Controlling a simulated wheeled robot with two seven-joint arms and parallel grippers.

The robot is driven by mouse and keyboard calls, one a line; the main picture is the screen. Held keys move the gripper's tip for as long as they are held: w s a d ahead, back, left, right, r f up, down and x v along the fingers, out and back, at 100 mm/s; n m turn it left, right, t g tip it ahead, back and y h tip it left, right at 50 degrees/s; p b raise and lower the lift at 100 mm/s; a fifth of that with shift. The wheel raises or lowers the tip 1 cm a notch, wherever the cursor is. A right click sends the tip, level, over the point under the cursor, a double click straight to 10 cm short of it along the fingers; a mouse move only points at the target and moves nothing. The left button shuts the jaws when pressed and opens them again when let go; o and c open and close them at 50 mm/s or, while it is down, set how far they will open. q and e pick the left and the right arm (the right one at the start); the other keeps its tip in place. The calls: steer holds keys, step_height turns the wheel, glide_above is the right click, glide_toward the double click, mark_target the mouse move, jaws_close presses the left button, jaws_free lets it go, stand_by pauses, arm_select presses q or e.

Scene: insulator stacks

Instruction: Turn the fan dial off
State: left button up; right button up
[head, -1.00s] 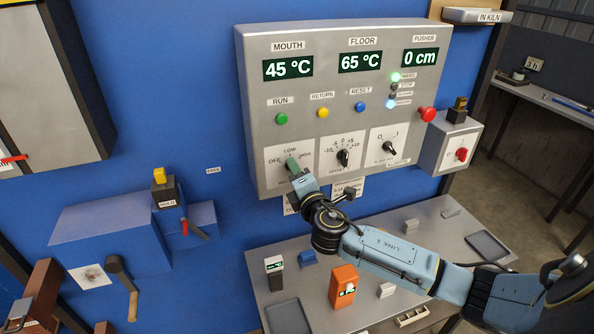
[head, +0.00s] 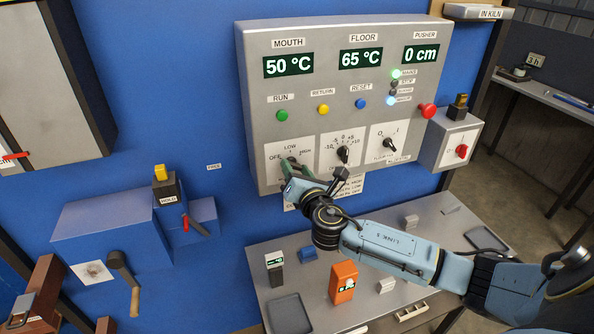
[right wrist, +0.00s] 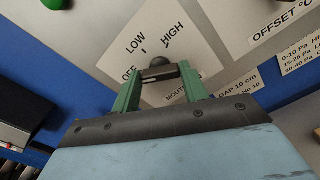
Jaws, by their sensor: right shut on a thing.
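The fan dial (right wrist: 160,63) is a small black knob on a white plate marked OFF, LOW and HIGH, at the lower left of the grey control panel (head: 262,75). My right gripper (right wrist: 160,77) has its green fingers on either side of the dial and is shut on it. In the head view my right gripper (head: 296,168) covers much of the dial, so its exact pointing is hard to tell. The dial plate (head: 277,149) shows above the fingers. My left gripper is not in view.
The offset dial (head: 343,154) and another black dial (head: 390,144) sit to the right. Above are green, yellow and blue buttons. A red mushroom button (head: 428,111) is at the panel's right edge. A grey bench (head: 330,262) below holds an orange device (head: 343,283) and small blocks.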

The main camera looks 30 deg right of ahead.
stand_by(0.5)
steer(key=o, duration=1)
steer(key=shift+b+v, duration=1.1)
steer(key=shift+v, duration=5.65)
steer(key=shift+a, duration=0.1)
